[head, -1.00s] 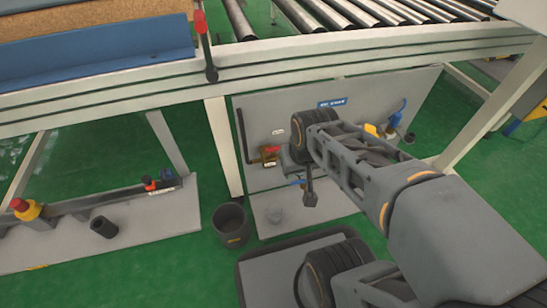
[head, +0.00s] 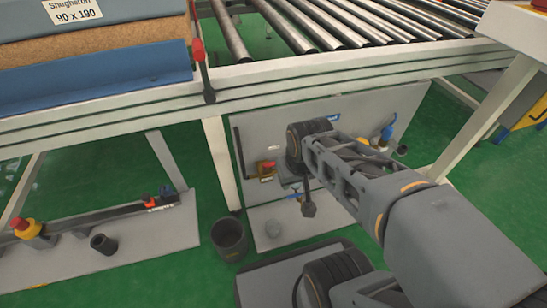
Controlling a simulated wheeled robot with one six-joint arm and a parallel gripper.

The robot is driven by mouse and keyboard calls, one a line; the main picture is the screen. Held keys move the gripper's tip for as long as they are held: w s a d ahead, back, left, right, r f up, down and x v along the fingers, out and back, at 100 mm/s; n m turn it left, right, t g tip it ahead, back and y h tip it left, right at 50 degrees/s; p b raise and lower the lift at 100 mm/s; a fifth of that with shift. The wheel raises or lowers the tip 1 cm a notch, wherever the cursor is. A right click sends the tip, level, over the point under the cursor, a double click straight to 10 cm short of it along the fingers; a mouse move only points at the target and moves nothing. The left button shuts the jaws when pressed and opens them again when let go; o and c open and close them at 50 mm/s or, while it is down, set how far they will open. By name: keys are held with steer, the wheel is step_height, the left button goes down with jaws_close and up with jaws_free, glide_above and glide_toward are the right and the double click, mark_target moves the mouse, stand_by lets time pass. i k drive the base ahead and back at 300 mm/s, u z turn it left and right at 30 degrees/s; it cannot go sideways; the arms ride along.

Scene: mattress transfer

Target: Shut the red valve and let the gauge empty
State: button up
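A small brass fitting with a red part (head: 267,166), which looks like the red valve, sits low on the left of a grey upright panel (head: 256,135) under the conveyor. Whether it is open or shut is too small to tell. I cannot make out a gauge; my arm covers the middle of the panel. My gripper (head: 309,209) shows as a small dark end hanging below my wrist, in front of the panel and right of the red part. Its fingers are too small to tell apart, and I see nothing held in it.
The roller conveyor (head: 330,72) and its white frame run above the panel. A white leg (head: 217,165) stands left of it. A dark bin (head: 229,240) stands on the green floor. A blue and yellow fitting (head: 386,135) is at the panel's right. A mattress stack (head: 95,45) lies upper left.

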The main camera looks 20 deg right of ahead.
mark_target(268, 165)
steer(key=z, duration=0.1)
steer(key=k, duration=1.05)
steer(key=u, duration=0.9)
steer(key=i, duration=1.1)
steer(key=z, duration=0.55)
